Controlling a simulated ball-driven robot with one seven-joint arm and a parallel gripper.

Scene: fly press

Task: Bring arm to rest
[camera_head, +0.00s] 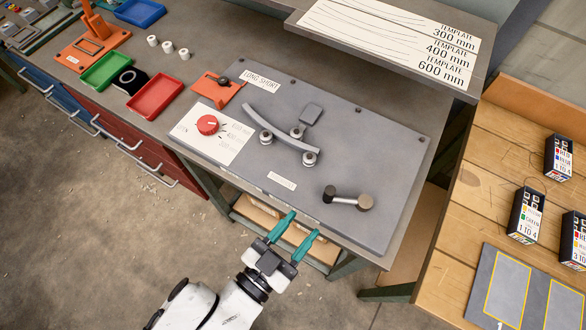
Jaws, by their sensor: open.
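My gripper (301,230) shows at the lower middle, with two teal fingers spread apart and nothing between them. My white arm (225,305) reaches up from the bottom edge. The fingertips appear close to the front edge of the grey plate (375,215) on the workbench; I cannot tell the exact gap. On the plate are a curved grey strip (280,127) resting against several round rollers, a red knob (207,124) on a white dial panel, and a lever with a dark knob (347,198) at the right. My gripper is apart from all of these.
A raised shelf (400,40) with template labels overhangs the bench's back. A green tray (106,70), red tray (155,96) and orange fixture (92,45) stand at the left. A wooden table (470,200) with labelled boxes is at the right. Open floor lies at lower left.

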